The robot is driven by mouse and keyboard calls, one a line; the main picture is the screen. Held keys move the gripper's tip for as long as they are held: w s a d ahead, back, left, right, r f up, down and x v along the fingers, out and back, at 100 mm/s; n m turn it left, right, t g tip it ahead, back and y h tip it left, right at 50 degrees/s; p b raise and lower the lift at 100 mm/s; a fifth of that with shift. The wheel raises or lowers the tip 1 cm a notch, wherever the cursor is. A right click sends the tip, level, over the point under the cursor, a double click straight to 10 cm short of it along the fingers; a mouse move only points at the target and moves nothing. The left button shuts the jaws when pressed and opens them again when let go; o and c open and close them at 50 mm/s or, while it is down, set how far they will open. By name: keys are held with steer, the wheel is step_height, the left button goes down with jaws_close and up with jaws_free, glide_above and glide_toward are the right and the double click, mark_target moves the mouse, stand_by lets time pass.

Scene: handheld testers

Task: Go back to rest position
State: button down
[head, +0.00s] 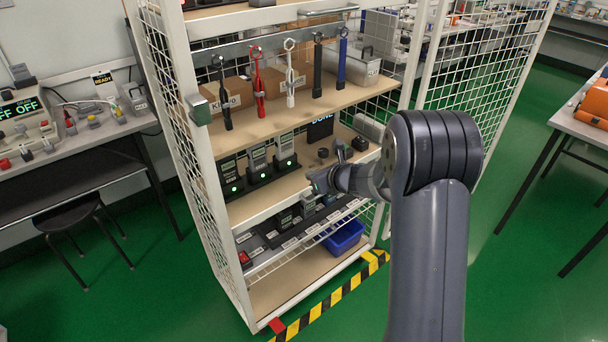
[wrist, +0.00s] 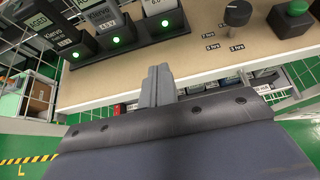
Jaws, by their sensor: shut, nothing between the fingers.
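My gripper (wrist: 157,86) shows in the wrist view with its two fingers together and nothing between them. It is in front of the edge of a shelf board (wrist: 205,62). In the head view my arm reaches from the right toward the rack, and the gripper end is near the right part of the middle shelf, partly hidden by my own wrist. Several handheld testers with green lights stand in dark docks on that shelf, one of them a tester (head: 258,161) in the head view. Testers in their docks also show at the top of the wrist view (wrist: 104,18).
A white wire-mesh rack (head: 205,190) surrounds the shelves. A black knob (wrist: 237,12) and a green button (wrist: 297,8) are close to the gripper. A blue bin (head: 345,238) sits lower down. Black-yellow tape (head: 335,297) marks the floor. Benches stand left and right.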

steer(key=shift+s+d+r, duration=0.3)
steer(key=shift+s, duration=0.2)
steer(key=shift+w, duration=0.1)
